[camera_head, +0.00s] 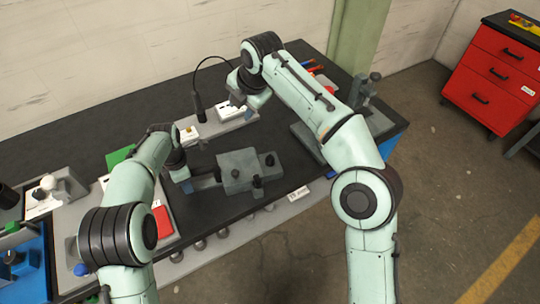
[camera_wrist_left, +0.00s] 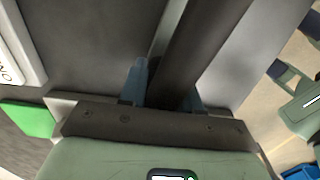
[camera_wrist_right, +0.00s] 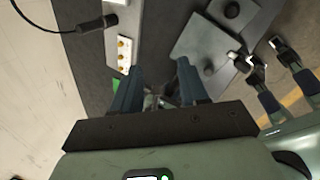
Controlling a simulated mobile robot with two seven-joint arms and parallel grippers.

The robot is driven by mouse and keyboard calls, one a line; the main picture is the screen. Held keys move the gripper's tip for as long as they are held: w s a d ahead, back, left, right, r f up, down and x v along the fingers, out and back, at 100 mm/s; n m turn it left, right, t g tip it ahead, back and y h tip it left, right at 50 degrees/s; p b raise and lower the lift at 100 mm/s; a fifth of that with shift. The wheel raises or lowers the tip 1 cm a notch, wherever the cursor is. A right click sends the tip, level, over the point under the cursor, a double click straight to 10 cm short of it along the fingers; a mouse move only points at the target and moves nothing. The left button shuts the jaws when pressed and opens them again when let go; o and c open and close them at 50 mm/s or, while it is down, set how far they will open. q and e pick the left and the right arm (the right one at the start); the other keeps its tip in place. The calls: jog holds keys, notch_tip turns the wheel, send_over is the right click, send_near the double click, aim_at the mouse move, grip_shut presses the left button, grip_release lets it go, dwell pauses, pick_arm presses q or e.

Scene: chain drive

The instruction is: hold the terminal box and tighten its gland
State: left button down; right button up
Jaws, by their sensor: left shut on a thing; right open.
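A grey block with black knobs (camera_head: 240,163) lies on the dark bench; a grey bar (camera_head: 206,183) sticks out on its left. It may be the terminal box, but I cannot tell surely, nor pick out the gland. My left gripper (camera_head: 185,184) is at this bar; in the left wrist view its fingers (camera_wrist_left: 168,92) are shut on the dark grey bar (camera_wrist_left: 205,35). My right gripper (camera_head: 238,98) is open and empty above the back of the bench. Its fingers (camera_wrist_right: 158,85) show apart in the right wrist view, with the grey block (camera_wrist_right: 205,45) beyond them.
A grey strip (camera_head: 212,127) with white boxes lies at the back, beside a black lamp-like tool on a thin curved stem (camera_head: 198,108). A grey stand (camera_head: 362,92) is at the right end. A green piece (camera_head: 120,156) and red piece (camera_head: 162,221) are at left.

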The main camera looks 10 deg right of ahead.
aim_at(271, 156)
jog(key=d+f+g, duration=0.1)
jog(key=d+f, duration=0.1)
jog(key=f, duration=0.4)
jog(key=s+d+f+n+g+h, duration=0.1)
jog(key=d+f+g, duration=0.1)
jog(key=f, duration=0.5)
jog(key=s+d+f+g+h, duration=0.1)
jog(key=d+f, duration=0.2)
jog(key=f, duration=0.4)
jog(key=shift+n, duration=0.3)
jog(key=c, duration=0.8)
